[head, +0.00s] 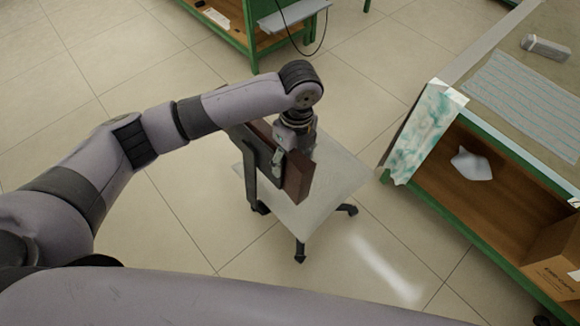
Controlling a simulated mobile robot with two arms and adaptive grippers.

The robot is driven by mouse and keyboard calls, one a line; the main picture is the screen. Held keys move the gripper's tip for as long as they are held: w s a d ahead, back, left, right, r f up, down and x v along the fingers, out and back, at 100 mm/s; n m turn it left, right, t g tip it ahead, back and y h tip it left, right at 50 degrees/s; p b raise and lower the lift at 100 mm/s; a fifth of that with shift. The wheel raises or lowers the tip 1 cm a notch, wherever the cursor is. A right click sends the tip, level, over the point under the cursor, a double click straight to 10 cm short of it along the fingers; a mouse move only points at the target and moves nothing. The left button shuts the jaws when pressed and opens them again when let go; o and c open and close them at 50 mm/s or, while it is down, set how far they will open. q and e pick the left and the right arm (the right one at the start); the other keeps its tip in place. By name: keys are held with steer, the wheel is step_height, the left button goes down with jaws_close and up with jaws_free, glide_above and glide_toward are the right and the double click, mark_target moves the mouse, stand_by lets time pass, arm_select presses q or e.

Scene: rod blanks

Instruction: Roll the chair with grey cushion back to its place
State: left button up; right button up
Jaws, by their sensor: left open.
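The chair (345,178) stands on the tiled floor in the middle of the head view. It has a flat light grey seat, a dark reddish-brown backrest (298,180) and black castor feet. My left arm reaches in from the left, and its wrist points down over the backrest. My left gripper (281,160) is open at the top edge of the backrest. I cannot tell whether its fingers touch it. The wrist and backrest hide part of the seat. My right gripper is not in view.
A green-framed workbench (490,225) with an open brown shelf stands close on the right. A cardboard box (556,262) sits on its shelf. Another green-framed bench (240,30) stands at the back. Floor is clear left of the chair and in front of it.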

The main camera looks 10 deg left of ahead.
arm_select(q)
steer(key=f, duration=0.5)
steer(key=shift+s+a, duration=0.1)
steer(key=shift+s, duration=0.15)
steer(key=shift+c, duration=0.4)
jaws_close()
stand_by(0.4)
